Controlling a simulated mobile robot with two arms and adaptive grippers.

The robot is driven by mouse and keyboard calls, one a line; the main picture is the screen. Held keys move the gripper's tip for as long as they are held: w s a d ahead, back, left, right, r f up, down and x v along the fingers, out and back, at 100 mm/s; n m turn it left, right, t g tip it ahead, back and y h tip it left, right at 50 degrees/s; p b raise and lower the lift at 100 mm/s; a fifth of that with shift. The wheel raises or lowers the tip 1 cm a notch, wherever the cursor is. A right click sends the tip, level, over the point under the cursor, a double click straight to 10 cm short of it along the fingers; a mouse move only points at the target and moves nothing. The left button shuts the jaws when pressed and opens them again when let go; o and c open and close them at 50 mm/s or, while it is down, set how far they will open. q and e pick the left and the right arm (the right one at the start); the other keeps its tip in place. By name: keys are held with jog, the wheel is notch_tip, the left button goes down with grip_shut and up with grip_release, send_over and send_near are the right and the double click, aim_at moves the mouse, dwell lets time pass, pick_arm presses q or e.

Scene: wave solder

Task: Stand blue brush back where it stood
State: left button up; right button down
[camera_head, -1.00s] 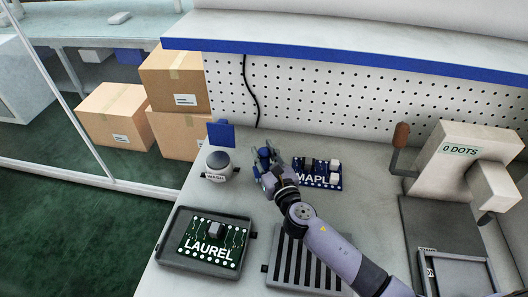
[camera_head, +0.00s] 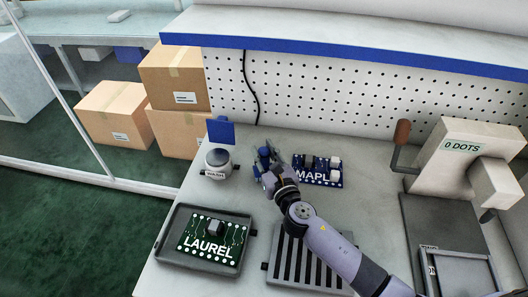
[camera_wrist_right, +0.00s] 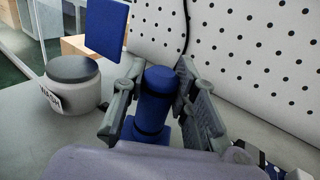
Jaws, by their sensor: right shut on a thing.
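The blue brush (camera_wrist_right: 155,104) is upright between the fingers of my right gripper (camera_wrist_right: 160,105) in the right wrist view. Its rounded blue top rises between the two grey jaws, and a wider blue part shows below them. In the head view the right gripper (camera_head: 265,167) is over the back of the bench, between the wash pot (camera_head: 217,162) and the MAPLE board (camera_head: 317,171). The jaws largely cover the brush there. I cannot tell whether its lower end touches the bench. My left gripper is not in view.
A blue square panel (camera_head: 221,131) stands behind the wash pot. The LAUREL board (camera_head: 212,243) lies in a dark tray (camera_head: 176,222) at front left. A slotted rack (camera_head: 295,262) is under my right arm. The 0 DOTS machine (camera_head: 460,150) stands right. A pegboard (camera_head: 330,95) closes the back.

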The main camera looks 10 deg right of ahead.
jog(key=shift+f, duration=0.1)
jog(key=c, duration=1.2)
grip_release()
jog(key=s+d, duration=0.1)
jog(key=s, duration=1.1)
jog(key=shift+d, duration=0.4)
jog(key=shift+w, duration=0.1)
